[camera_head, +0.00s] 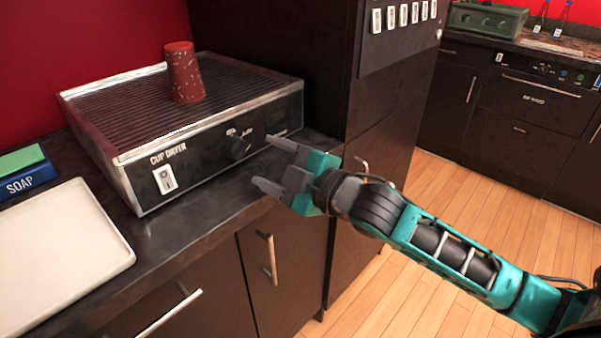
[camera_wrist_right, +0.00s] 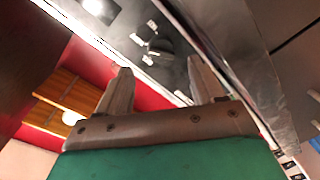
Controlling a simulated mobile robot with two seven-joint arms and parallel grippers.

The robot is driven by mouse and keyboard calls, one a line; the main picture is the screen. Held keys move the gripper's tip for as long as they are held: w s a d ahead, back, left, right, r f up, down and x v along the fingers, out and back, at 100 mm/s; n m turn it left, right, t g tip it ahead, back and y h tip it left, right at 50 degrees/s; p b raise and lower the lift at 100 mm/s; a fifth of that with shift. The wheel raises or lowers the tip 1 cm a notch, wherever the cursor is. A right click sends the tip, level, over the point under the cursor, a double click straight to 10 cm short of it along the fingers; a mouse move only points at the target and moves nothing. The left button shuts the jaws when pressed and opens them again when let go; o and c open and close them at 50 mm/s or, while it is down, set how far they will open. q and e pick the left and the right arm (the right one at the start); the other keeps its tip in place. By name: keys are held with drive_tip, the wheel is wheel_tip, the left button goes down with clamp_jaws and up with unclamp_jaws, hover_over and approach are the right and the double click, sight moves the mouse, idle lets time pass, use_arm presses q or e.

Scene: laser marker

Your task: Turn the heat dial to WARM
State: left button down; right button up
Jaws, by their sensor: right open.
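The heat dial (camera_head: 237,147) is a round black knob on the front panel of the cup dryer (camera_head: 143,160). Small white labels sit above the dial, too small to read. The dial also shows in the right wrist view (camera_wrist_right: 158,48), ahead of the fingers. My right gripper (camera_head: 262,163) is open and empty. It is in front of the panel, to the right of the dial and apart from it. Its fingers point left toward the dryer. My left gripper is not in view.
A red speckled cup (camera_head: 185,73) stands upside down on the dryer's ribbed top. A white rocker switch (camera_head: 165,179) is left of the dial. A pale tray (camera_head: 60,250) and a soap box (camera_head: 27,180) lie at left. A dark cabinet (camera_head: 345,70) stands right of the dryer.

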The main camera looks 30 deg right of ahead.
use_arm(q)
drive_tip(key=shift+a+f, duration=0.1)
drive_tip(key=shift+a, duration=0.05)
use_arm(e)
drive_tip(key=v, duration=0.6)
drive_tip(key=shift+s, duration=0.25)
drive_tip(key=shift+d, duration=0.1)
use_arm(q)
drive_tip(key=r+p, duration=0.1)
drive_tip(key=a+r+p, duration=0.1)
drive_tip(key=p, duration=0.1)
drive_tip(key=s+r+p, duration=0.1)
drive_tip(key=p, duration=0.1)
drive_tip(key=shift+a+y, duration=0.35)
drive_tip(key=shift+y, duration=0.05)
use_arm(e)
drive_tip(key=s+a+f+m+g+h, duration=0.1)
drive_tip(key=s+f+m, duration=0.3)
drive_tip(key=f, duration=0.4)
drive_tip(key=s+a+f+m+g+h, duration=0.1)
drive_tip(key=s+f+m+g, duration=0.1)
drive_tip(key=f, duration=0.6)
drive_tip(key=s+a+f+m+g+h, duration=0.1)
drive_tip(key=s+f+m+g+h, duration=0.1)
drive_tip(key=s+f+m, duration=0.3)
wheel_tip(320, 180, down, 3)
drive_tip(key=shift+s+a+f+m, duration=0.1)
drive_tip(key=shift+s+a+m, duration=0.2)
drive_tip(key=shift+m, duration=0.7)
